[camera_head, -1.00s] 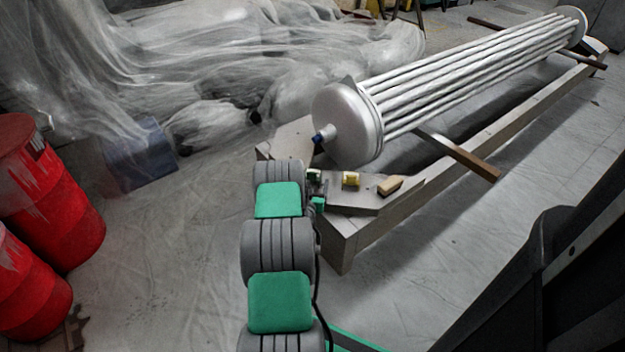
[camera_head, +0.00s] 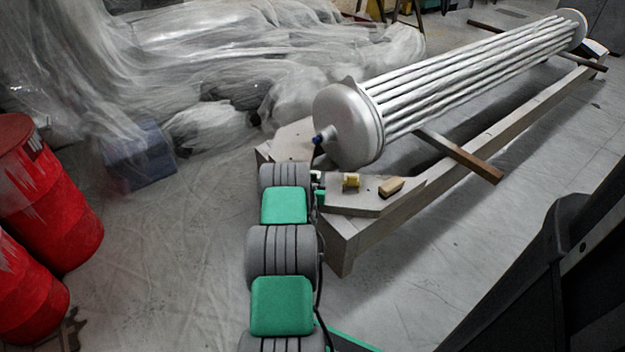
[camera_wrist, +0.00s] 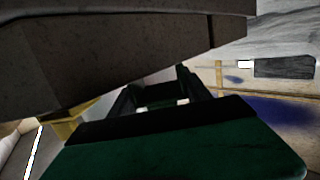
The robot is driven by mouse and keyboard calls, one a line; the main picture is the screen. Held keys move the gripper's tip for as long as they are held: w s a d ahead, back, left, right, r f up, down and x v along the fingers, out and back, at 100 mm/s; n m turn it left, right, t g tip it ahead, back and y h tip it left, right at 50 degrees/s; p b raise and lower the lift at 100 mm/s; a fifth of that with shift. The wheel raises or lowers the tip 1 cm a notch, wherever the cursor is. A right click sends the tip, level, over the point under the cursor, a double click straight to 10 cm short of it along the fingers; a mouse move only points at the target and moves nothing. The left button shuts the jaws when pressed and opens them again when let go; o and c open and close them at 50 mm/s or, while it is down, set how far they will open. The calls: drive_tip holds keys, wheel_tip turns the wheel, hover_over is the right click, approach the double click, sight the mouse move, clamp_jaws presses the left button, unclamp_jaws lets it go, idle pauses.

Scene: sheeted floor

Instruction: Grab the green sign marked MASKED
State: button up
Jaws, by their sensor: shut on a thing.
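My gripper (camera_wrist: 160,93) shows in the wrist view as two dark fingers. A small dark green piece (camera_wrist: 157,97) is between them, and the jaws are shut on it. It looks like the green sign, but no lettering can be read. In the head view my arm hides most of the gripper and the sign, at the near end of the grey wooden stand (camera_head: 345,235).
A yellow block (camera_head: 351,181) and a tan block (camera_head: 391,187) sit on the stand's near end, right of my arm. A large metal tube bundle (camera_head: 350,125) lies above the stand. Red drums (camera_head: 50,205) stand at left.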

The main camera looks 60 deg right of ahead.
drive_tip(key=c, duration=0.6)
